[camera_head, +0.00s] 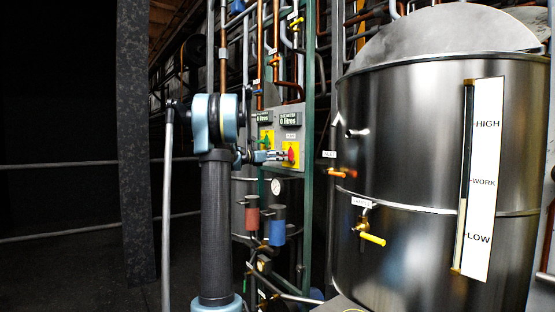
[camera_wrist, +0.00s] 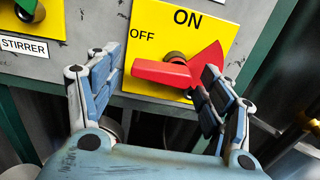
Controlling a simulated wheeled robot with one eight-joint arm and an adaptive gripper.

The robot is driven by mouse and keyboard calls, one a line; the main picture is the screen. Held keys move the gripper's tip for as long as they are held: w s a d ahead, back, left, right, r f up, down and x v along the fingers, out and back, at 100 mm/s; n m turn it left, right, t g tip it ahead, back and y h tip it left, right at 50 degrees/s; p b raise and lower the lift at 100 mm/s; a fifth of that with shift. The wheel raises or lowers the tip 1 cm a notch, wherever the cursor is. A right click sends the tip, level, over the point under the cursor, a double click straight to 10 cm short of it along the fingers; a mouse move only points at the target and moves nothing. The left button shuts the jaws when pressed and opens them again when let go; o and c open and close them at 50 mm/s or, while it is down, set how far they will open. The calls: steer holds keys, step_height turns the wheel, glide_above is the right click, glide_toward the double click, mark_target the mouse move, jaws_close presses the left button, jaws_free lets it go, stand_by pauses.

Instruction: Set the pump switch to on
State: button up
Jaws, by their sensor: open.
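The red switch handle (camera_wrist: 165,74) sits on a yellow plate (camera_wrist: 150,25) marked ON at the top and OFF at the left. Its long end points left, just below the OFF mark. Its wide red end lies to the right, partly behind my right finger. My gripper (camera_wrist: 161,74) is open, with one finger on each side of the handle. I cannot tell if either finger touches it. In the head view my gripper (camera_head: 276,156) is at the red switch (camera_head: 291,152) on the grey panel.
A green switch (camera_head: 267,142) is on the panel to the left; the STIRRER label (camera_wrist: 24,45) shows below it in the wrist view. Meters (camera_head: 289,119) are above. A large steel tank (camera_head: 420,130) stands right. Pipes and a gauge (camera_head: 276,186) are close by.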

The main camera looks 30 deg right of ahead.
steer(key=shift+d, duration=0.55)
steer(key=shift+r, duration=0.1)
steer(key=c, duration=1.1)
steer(key=shift+o, duration=0.2)
